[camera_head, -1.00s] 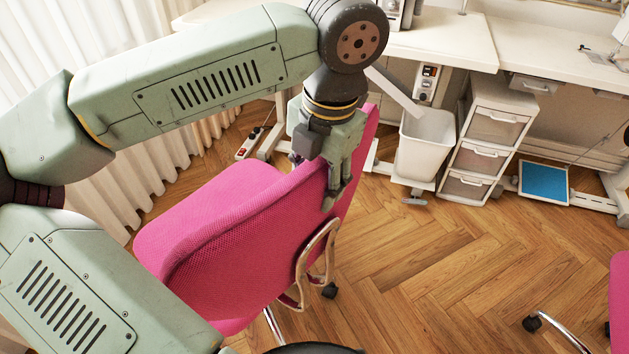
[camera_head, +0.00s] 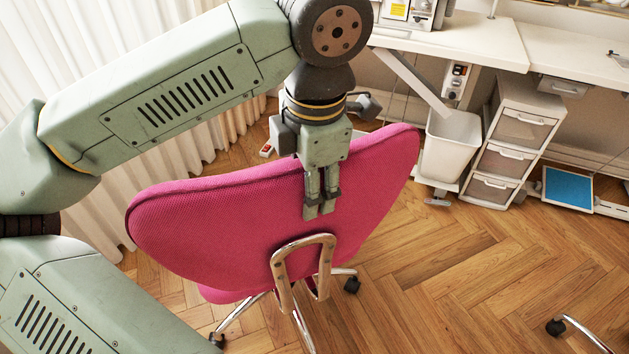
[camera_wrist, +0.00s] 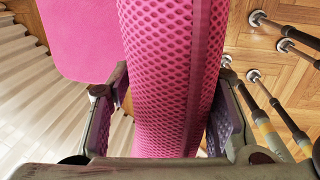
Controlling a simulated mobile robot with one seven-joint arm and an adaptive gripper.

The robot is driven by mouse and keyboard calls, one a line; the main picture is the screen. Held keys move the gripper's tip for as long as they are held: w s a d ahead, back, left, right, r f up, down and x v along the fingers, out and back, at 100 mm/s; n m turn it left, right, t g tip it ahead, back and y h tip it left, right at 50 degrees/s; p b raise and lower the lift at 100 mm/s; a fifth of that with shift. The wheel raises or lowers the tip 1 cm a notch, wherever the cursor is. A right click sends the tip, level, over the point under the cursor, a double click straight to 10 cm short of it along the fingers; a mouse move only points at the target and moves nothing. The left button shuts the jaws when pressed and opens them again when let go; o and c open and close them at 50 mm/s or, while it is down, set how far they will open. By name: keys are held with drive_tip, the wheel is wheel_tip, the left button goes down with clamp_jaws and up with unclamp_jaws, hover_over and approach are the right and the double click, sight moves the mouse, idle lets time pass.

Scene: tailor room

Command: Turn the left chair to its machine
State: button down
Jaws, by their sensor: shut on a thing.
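The left chair has a pink mesh backrest (camera_head: 240,215) and a chrome frame on casters. In the head view the rear of its backrest is towards me, and most of the seat is hidden behind it. My gripper (camera_head: 320,205) reaches down over the top edge of the backrest, right of its middle. In the wrist view the backrest edge (camera_wrist: 168,70) lies between the two fingers, which are shut on it, and the pink seat (camera_wrist: 78,40) shows beyond. The machine (camera_head: 412,12) on the white table is only partly in view at the top.
A white table (camera_head: 450,45) runs along the back. Below it are a white bin (camera_head: 450,145), a drawer unit (camera_head: 508,140) and a blue pedal (camera_head: 568,187). White curtains (camera_head: 60,70) hang at the left. Another chair's caster (camera_head: 556,327) shows at lower right. The parquet between is clear.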

idle(0.3)
drive_tip(key=c, duration=0.8)
unclamp_jaws()
drive_tip(key=r, duration=0.4)
drive_tip(key=s+r, duration=0.1)
drive_tip(key=r, duration=0.7)
drive_tip(key=shift+s+d, duration=0.2)
drive_tip(key=shift+d, duration=0.15)
drive_tip(key=shift+f, duration=0.1)
